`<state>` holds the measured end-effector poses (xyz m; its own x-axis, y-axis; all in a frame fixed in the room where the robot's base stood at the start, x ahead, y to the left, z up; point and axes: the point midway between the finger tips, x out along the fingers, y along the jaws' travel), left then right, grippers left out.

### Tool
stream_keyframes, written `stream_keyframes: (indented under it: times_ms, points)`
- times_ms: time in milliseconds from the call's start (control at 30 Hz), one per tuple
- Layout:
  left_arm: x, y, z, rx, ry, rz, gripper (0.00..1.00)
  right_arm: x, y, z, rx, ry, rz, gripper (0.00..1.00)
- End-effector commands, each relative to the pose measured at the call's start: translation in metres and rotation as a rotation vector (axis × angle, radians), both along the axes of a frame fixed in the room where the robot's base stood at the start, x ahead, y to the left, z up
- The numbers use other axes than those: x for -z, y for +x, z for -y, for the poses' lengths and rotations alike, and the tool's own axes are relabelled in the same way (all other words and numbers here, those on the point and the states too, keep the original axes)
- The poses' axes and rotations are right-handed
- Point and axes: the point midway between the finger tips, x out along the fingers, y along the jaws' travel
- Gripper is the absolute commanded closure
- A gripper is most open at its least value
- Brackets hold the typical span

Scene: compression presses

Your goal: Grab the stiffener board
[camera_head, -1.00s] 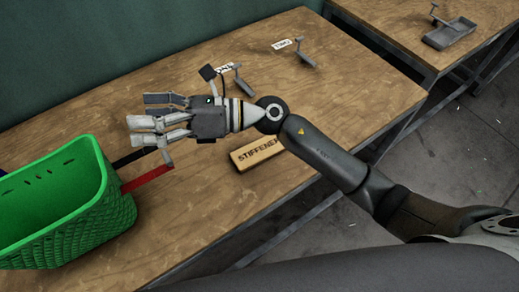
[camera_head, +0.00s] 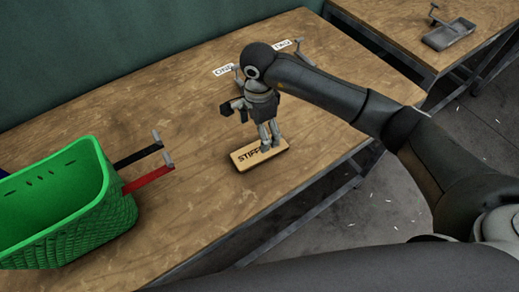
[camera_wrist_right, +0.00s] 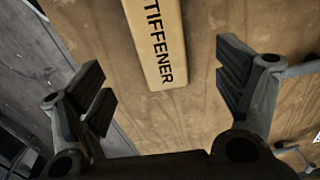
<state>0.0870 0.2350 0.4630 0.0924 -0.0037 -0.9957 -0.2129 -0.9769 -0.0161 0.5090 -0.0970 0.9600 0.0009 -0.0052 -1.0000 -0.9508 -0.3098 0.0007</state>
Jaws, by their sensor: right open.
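The stiffener board (camera_head: 258,160) is a light wooden block with dark lettering, lying flat on the wooden table near its front edge. It also shows in the right wrist view (camera_wrist_right: 157,40), at the top centre. My right gripper (camera_head: 268,144) points down above the right part of the board and hides some of its lettering. In the wrist view the right gripper (camera_wrist_right: 167,85) is open, its fingers spread wide to either side of the board's near end. Nothing is between the finger pads except bare table and that end. My left gripper does not show.
White labels (camera_head: 223,71) and small metal brackets are at the back. Another table at the upper right bears a grey tray (camera_head: 449,34). Table around the board is clear.

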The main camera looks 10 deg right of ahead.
Motion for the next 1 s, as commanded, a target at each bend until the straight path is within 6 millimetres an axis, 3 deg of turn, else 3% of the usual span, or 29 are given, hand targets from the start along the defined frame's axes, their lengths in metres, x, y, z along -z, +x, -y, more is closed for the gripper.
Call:
stream_keyframes:
  times_ms: [133,367,567,700,1000]
  points:
    - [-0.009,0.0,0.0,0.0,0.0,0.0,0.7,0.022,-0.001,0.0,0.001,0.002,-0.005,0.12]
    - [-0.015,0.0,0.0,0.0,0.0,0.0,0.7,0.039,-0.001,-0.001,-0.001,0.004,-0.003,0.12]
    - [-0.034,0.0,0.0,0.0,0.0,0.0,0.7,0.064,-0.003,0.001,0.001,0.004,-0.008,0.12]
    - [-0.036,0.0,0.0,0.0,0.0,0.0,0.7,0.081,-0.002,0.001,0.0,0.005,-0.004,0.12]
    - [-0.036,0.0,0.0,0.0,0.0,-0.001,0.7,0.087,-0.001,0.001,-0.001,0.005,-0.001,0.12]
